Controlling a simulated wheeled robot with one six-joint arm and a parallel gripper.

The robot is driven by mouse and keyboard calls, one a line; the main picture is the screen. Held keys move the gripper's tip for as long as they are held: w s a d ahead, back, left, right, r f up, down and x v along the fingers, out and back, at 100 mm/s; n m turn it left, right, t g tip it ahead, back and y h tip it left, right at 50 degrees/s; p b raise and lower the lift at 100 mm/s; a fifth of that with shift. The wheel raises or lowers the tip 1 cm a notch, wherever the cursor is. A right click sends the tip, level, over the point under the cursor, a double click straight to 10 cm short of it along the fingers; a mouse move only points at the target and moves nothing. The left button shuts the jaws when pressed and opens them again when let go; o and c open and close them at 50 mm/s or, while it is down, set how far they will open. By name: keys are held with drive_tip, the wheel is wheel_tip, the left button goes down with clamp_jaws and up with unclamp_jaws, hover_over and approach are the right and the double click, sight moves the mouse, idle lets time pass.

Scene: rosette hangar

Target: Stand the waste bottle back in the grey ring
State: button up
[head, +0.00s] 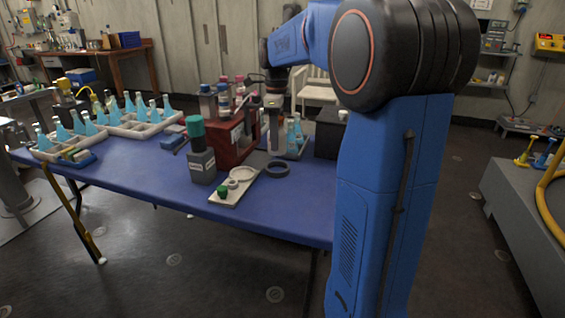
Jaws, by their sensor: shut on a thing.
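My gripper (275,98) is behind and above the ring, small in the head view and pointing down. It is shut on a narrow pale grey-brown bottle, seemingly the waste bottle (276,125), which hangs roughly upright. The jaws' grip is too small to see clearly.
A dark grey bottle with a teal cap (201,152) stands left of the pale tray (232,190). A red box with bottles (232,146) stands close left of my gripper.

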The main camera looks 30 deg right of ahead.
drive_tip(key=shift+f, duration=3.7)
drive_tip(key=shift+f, duration=0.1)
drive_tip(key=o, duration=1.2)
drive_tip(key=shift+c, duration=0.2)
wheel_tip(320, 180, up, 12)
drive_tip(key=shift+r, duration=0.15)
